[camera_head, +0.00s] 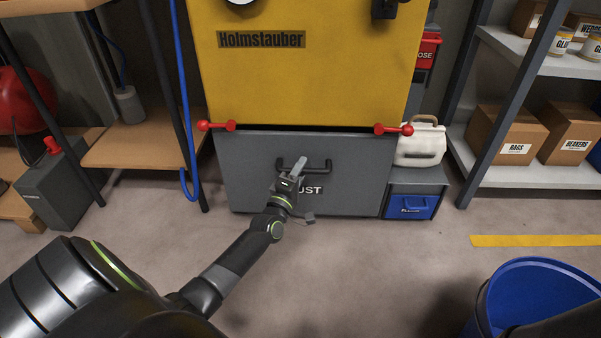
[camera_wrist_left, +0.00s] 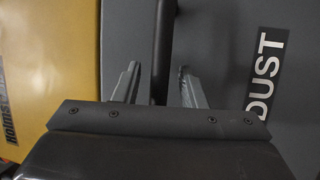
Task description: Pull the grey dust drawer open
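The grey dust drawer (camera_head: 245,165) sits under the yellow cabinet (camera_head: 300,85). Its front looks closed, with a dark line along its top edge. Its dark bar handle (camera_head: 322,165) is at the middle, partly hidden by my left gripper (camera_head: 298,166). In the left wrist view the handle (camera_wrist_left: 162,45) runs between the two fingers of the left gripper (camera_wrist_left: 158,78). The fingers are apart, with a gap on each side of the bar. The DUST label (camera_wrist_left: 265,75) shows right of the handle there. My right gripper is not in view.
Red knobbed levers (camera_head: 216,126) (camera_head: 394,130) sit at the drawer's upper corners. A small cabinet with a blue drawer (camera_head: 412,207) and a cream container (camera_head: 421,145) stand right of it. A blue bin (camera_head: 540,275) is at lower right. The floor before the drawer is clear.

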